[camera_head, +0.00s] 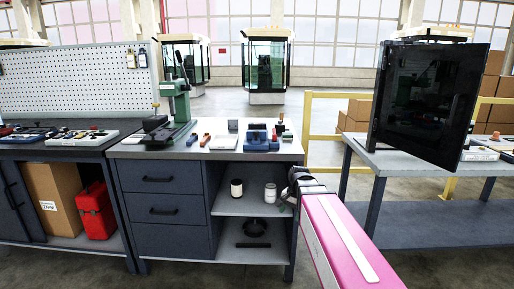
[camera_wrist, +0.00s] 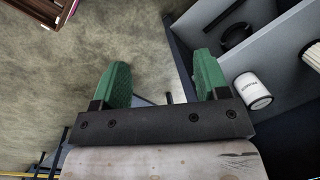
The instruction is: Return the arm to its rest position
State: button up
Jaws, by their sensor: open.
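My arm, pink and white, reaches in from the lower right of the head view. Its dark wrist end is in front of the right edge of the workbench (camera_head: 130,153), beside the open shelves. My gripper (camera_wrist: 163,82) shows in the wrist view with two green fingers spread wide apart. Nothing is between the fingers; the floor and a bench edge show behind them. In the head view the fingers cannot be made out.
A green press (camera_head: 180,95) stands on the bench. A dark panel (camera_head: 428,100) stands on the right table (camera_head: 430,237). Floor shows between bench and table.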

jog(key=s+d+f+n, duration=0.2)
jog(key=s+f+n, duration=0.1)
jog(key=s+f, duration=0.2)
jog(key=s+d+f+n+h, duration=0.1)
jog(key=s+d+f+n, duration=0.2)
jog(key=f, duration=0.4)
jog(key=shift+s+f+n+h, duration=0.25)
jog(key=shift+s+n, duration=0.25)
jog(key=shift+s, duration=0.6)
